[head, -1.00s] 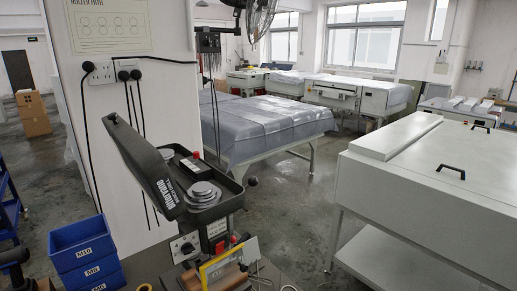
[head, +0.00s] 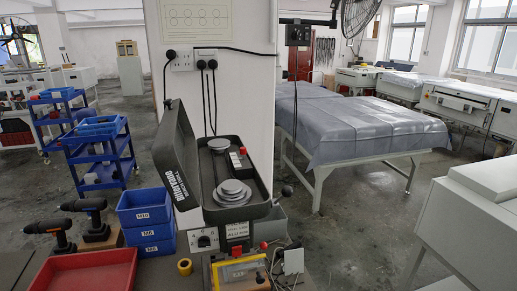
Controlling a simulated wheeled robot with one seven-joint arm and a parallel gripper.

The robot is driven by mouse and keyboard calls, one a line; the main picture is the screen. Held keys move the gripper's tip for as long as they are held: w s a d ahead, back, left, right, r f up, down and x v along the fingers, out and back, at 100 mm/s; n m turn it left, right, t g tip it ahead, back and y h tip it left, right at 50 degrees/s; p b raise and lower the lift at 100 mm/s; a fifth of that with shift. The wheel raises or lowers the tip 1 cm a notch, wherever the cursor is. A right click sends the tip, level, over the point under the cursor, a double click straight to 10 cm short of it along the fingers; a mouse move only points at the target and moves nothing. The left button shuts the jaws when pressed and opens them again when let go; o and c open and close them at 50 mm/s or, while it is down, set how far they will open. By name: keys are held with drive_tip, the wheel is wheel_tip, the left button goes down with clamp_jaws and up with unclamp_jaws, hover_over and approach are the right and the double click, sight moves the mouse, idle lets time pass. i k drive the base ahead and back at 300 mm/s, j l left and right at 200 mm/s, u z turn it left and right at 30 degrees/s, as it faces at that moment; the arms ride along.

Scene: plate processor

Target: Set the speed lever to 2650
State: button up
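A black bench machine (head: 266,186) stands at the bench edge in front of the white pillar, with its lid (head: 174,148) tilted open. Inside are a larger stepped grey pulley (head: 233,190) and a smaller round part (head: 219,144) behind it. A short lever with a dark knob (head: 286,191) sticks out on the right side. A dial switch (head: 204,240) and a small label plate (head: 237,229) are on the front. I cannot tell which part is the speed lever, and no 2650 marking is readable. My gripper is not in view.
Blue bins (head: 145,207), a red tray (head: 85,273) and cordless drills (head: 91,214) are on the bench to the left. A yellow-framed item (head: 237,272) lies in front of the machine. A covered table (head: 375,132) and white cabinet (head: 470,225) stand right, with open floor between.

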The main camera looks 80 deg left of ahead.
sight(242, 150)
drive_tip(key=i+j+u, duration=0.15)
drive_tip(key=i+u, duration=0.7)
drive_tip(key=i+l+u, duration=0.25)
drive_tip(key=i+u, duration=0.2)
drive_tip(key=i+j+u, duration=0.1)
drive_tip(key=i+u, duration=0.65)
drive_tip(key=i+l+u, duration=0.15)
drive_tip(key=i+u, duration=0.4)
drive_tip(key=u, duration=0.3)
drive_tip(key=i+u, duration=0.1)
drive_tip(key=u, duration=0.35)
drive_tip(key=i+l+u, duration=0.1)
drive_tip(key=u, duration=0.35)
drive_tip(key=i+l+u, duration=0.15)
drive_tip(key=u, duration=0.3)
drive_tip(key=i+l+u, duration=0.1)
drive_tip(key=u, duration=0.35)
drive_tip(key=i+l+u, duration=0.1)
drive_tip(key=u, duration=0.3)
drive_tip(key=l+u, duration=0.15)
drive_tip(key=u, duration=0.3)
drive_tip(key=i+l+u, duration=0.1)
drive_tip(key=u, duration=0.3)
drive_tip(key=l+u, duration=0.25)
drive_tip(key=u, duration=0.2)
drive_tip(key=l+u, duration=0.3)
drive_tip(key=u, duration=0.15)
